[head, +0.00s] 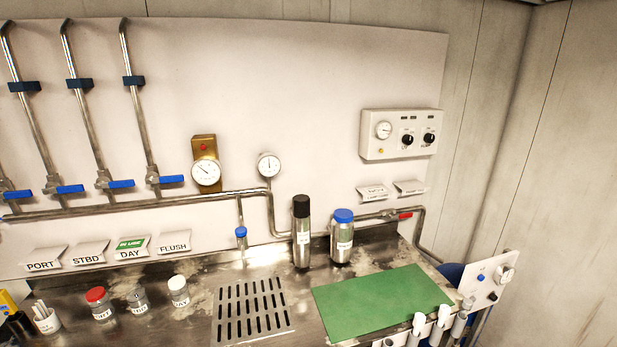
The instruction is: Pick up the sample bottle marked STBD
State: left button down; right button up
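Three small sample bottles stand in a row on the left of the steel counter. One has a red cap (97,303), the middle one a dark grey cap (138,301), and one a white cap (179,291). Each has a white front label; the white-capped one seems to read DAY. The other two labels are too small to read surely, so I cannot tell for certain which is marked STBD. A STBD sign (89,254) is on the wall panel behind, between the PORT and DAY signs. Neither of my grippers is in view.
A slotted drain (253,309) lies right of the bottles, then a green mat (382,302). A tall black-capped flask (302,232) and a blue-capped bottle (342,238) stand behind. A white cup with sticks (46,320) is at left. Pipes line the wall.

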aim_at(138, 299)
jog(key=u, duration=1.35)
jog(key=l+z, duration=0.15)
jog(key=l, duration=1.2)
